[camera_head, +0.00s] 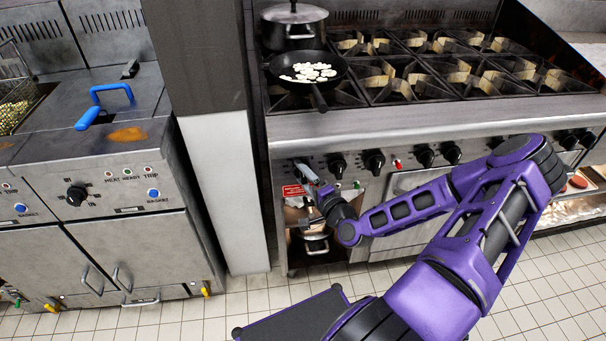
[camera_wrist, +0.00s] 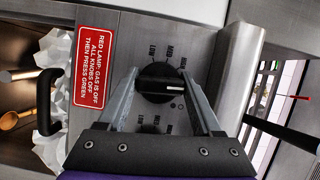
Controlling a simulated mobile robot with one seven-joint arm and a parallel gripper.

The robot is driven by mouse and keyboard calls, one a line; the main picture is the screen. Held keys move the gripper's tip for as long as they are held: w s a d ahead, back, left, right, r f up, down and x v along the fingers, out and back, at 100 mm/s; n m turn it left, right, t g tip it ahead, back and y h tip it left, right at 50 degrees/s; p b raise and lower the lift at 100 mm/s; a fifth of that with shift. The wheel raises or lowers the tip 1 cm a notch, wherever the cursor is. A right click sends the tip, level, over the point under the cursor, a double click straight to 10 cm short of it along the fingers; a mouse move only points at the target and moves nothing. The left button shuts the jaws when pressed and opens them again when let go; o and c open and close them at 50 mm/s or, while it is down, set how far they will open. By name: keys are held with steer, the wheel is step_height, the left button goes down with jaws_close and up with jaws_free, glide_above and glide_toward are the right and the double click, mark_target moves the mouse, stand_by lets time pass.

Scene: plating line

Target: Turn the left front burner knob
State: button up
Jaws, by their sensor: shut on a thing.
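The leftmost black burner knob (camera_wrist: 158,83) is in the middle of the wrist view, with its white mark pointing to the right of that picture. The fingers of my gripper (camera_wrist: 160,98) stand on either side of it and are shut on it. In the head view my gripper (camera_head: 309,174) is at the left end of the stove's front panel (camera_head: 400,169) and hides this knob. A pan with pale sliced pieces (camera_head: 308,72) sits on the left front burner above it. No flame shows under the pan.
A red sign (camera_wrist: 95,67) is beside the knob. Two more knobs (camera_head: 338,165) (camera_head: 374,162) follow to the right. A lidded pot (camera_head: 294,24) stands behind. A fryer (camera_head: 100,150) is at left.

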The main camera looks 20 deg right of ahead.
steer(key=n+g+p, duration=0.1)
steer(key=n, duration=0.1)
steer(key=shift+r+n, duration=0.15)
steer(key=shift+n, duration=0.25)
steer(key=shift+n+g+h+p, duration=0.5)
steer(key=shift+n+g+h, duration=0.35)
steer(key=shift+n, duration=0.85)
steer(key=o, duration=1.3)
